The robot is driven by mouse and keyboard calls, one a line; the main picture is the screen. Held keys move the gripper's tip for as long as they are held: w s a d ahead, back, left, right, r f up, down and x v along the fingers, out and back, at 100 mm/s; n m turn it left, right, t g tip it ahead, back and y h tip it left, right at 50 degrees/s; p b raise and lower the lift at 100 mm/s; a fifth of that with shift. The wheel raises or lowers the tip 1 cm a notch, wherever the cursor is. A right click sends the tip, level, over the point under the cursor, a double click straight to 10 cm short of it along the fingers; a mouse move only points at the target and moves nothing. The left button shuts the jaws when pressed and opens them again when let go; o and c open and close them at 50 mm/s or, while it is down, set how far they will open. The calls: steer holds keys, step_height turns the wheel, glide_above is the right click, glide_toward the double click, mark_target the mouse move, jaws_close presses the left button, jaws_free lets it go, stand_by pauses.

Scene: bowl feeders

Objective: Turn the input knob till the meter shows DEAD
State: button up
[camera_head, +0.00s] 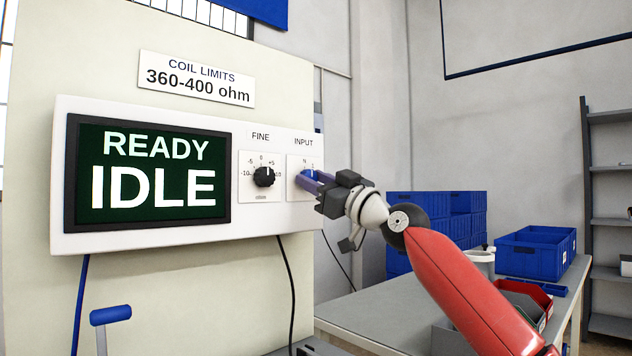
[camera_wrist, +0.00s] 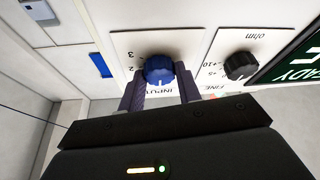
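The meter (camera_head: 152,172) is a wide screen in a white panel and reads "READY" over "IDLE". The blue input knob (camera_head: 309,174) is at the panel's right end, under the label "INPUT", partly hidden by my gripper (camera_head: 314,182). In the wrist view, the input knob (camera_wrist: 159,70) sits between the two fingers of my gripper (camera_wrist: 160,78), one on each side, close against it. The view is upside down there, with digits such as 2 and 3 beside the knob. The knob's exact setting is hard to read.
The black fine knob (camera_head: 264,176) is just left of the input knob and also shows in the wrist view (camera_wrist: 239,65). A sign (camera_head: 196,79) above reads "COIL LIMITS 360-400 ohm". A grey table (camera_head: 390,312) with blue bins (camera_head: 535,252) stands at the right.

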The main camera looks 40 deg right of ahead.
steer(key=shift+c, duration=1.1)
steer(key=shift+m, duration=0.4)
steer(key=m+h, duration=0.2)
steer(key=m, duration=0.1)
steer(key=m+h, duration=0.2)
steer(key=m, duration=0.2)
steer(key=m+h, duration=0.1)
steer(key=m, duration=0.2)
steer(key=shift+a+m+h+b, duration=0.2)
steer(key=shift+m+h+b, duration=0.1)
steer(key=shift+h+b, duration=0.1)
steer(key=o, duration=1)
steer(key=shift+c, duration=0.2)
